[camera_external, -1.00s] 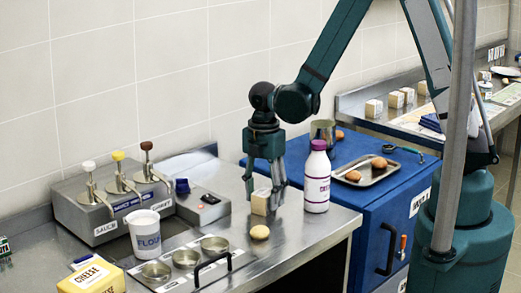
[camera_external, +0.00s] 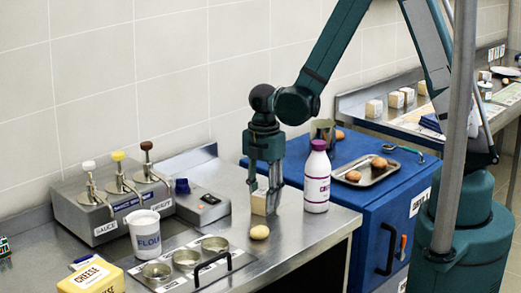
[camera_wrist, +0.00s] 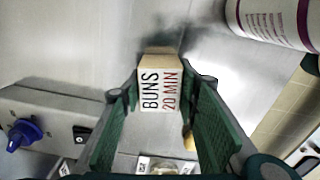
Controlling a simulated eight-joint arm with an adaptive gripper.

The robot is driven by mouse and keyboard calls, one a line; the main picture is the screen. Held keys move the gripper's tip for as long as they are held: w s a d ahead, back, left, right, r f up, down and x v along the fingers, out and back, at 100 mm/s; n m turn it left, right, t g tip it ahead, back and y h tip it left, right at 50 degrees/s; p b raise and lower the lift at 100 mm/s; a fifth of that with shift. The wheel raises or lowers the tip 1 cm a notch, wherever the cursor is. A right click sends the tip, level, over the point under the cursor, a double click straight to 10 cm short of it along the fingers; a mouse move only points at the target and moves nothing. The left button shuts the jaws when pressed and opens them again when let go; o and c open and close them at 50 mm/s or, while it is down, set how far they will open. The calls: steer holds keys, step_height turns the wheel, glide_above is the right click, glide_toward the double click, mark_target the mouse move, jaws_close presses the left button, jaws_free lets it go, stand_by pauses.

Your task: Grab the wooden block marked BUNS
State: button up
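The wooden block (camera_external: 259,203) stands on the steel counter, pale tan, beside the white bottle. In the wrist view the block (camera_wrist: 160,88) shows its face with "BUNS" in black and "20 MIN" in red. My gripper (camera_external: 267,203) points straight down over the block. In the wrist view its green finger pads (camera_wrist: 160,98) flank the block, one on each side, and their tips appear to touch it. The gripper looks shut on the block. In the external view a finger hides part of the block's right side. The block appears to rest on the counter.
A white bottle with a purple cap (camera_external: 317,180) stands close on the right. A round bun (camera_external: 259,232) lies just in front. The sauce pump station (camera_external: 112,203), flour cup (camera_external: 145,232) and metal tins (camera_external: 186,258) are to the left. A blue cabinet (camera_external: 372,215) is at right.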

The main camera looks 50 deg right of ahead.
mark_target(264, 192)
steer(key=shift+r, duration=0.15)
steer(key=shift+c, duration=0.2)
steer(key=shift+r+p, duration=0.4)
steer(key=shift+r, duration=4.5)
